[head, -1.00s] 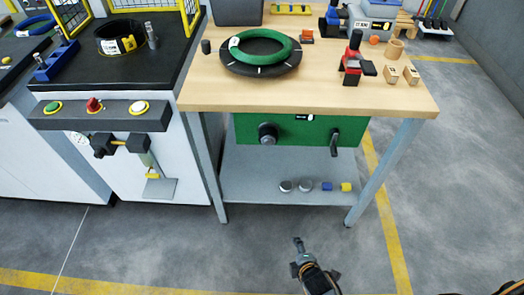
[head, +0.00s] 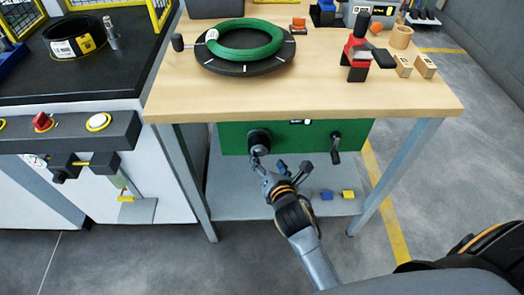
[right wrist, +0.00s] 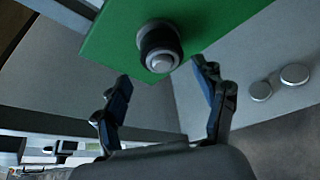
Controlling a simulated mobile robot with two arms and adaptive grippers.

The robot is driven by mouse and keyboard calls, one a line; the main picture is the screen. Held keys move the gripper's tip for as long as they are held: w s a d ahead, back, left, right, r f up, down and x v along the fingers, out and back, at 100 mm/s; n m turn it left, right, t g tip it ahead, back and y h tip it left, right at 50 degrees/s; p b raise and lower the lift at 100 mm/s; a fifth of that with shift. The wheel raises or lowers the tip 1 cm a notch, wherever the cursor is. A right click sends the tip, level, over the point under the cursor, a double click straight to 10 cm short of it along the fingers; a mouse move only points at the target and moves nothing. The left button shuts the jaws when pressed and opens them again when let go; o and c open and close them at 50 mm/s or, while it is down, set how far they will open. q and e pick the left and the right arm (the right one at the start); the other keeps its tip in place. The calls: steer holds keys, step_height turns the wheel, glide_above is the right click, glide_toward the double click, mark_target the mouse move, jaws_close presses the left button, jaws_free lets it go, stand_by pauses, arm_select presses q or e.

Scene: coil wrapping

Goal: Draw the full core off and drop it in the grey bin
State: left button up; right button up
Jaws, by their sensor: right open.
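The core (head: 259,142), a dark cylinder with a paler end, sticks out of the left part of a green panel (head: 300,136) under the wooden bench. It also shows in the right wrist view (right wrist: 161,48), with a round grey end. My right gripper (head: 272,168) is open and empty just below it. In the right wrist view the two fingertips (right wrist: 162,76) stand apart on either side below the core, with a gap between. I cannot tell which thing is the grey bin. My left gripper is not in view.
The bench top (head: 330,95) carries a green coil (head: 245,38) on a dark disc. A crank handle (head: 335,148) hangs from the panel's right side. Bench legs flank the panel.

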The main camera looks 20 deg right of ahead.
mark_target(262, 150)
steer(key=b+x, duration=0.1)
steer(key=x, duration=0.6)
steer(key=shift+w+f, duration=0.1)
steer(key=shift+f, duration=0.05)
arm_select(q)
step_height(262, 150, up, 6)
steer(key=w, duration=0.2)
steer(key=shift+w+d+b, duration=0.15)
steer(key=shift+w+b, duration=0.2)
arm_select(e)
steer(key=shift+w+f, duration=0.1)
steer(key=shift+w, duration=0.4)
steer(key=c, duration=1.4)
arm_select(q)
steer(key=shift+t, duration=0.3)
arm_select(e)
steer(key=shift+s, duration=0.1)
steer(key=shift+s, duration=0.1)
